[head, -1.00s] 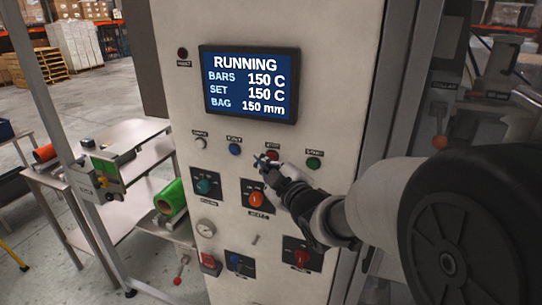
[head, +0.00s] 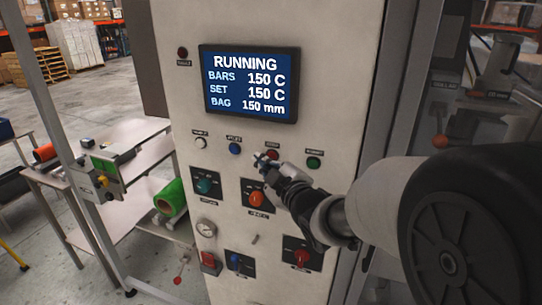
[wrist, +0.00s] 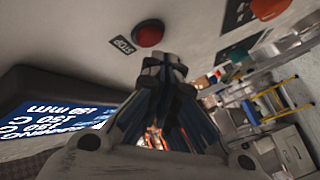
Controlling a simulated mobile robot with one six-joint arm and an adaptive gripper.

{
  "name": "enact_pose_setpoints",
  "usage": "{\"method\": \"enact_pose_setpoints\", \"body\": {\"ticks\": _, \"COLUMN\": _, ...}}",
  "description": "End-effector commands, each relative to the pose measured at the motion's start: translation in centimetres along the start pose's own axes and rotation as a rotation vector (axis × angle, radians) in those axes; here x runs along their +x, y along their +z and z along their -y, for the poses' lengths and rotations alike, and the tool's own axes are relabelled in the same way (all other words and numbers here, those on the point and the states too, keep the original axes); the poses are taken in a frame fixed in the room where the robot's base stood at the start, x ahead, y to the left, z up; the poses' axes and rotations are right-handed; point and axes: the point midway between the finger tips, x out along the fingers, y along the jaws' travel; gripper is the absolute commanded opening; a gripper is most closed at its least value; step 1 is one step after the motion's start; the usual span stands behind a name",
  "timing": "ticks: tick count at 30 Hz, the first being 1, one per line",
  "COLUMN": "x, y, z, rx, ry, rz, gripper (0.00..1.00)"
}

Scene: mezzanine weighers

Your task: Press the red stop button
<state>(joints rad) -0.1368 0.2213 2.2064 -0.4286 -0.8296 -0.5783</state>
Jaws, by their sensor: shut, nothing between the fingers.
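The red stop button (wrist: 149,33) is a round dome on the pale panel in the wrist view, with a STOP label beside it. In the head view the button (head: 272,154) sits in the row below the screen, partly covered by my gripper (head: 264,161). My gripper is shut and empty. In the wrist view its fingertips (wrist: 164,66) are close to the button, just below it in the picture, with no contact visible. The screen (head: 249,84) reads RUNNING.
A white button (head: 200,143), a blue button (head: 235,149) and a green button (head: 313,163) share the row. Below are a teal knob (head: 204,186), an orange-red knob (head: 257,198) and a red knob (head: 302,257).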

Motion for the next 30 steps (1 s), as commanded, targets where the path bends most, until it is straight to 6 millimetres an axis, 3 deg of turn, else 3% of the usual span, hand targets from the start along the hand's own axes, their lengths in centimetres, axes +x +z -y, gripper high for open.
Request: {"method": "enact_pose_setpoints", "body": {"ticks": 30, "x": 0.85, "y": 0.65, "z": -0.60, "rx": 0.000, "ry": 0.000, "rz": 0.000, "gripper": 0.00}}
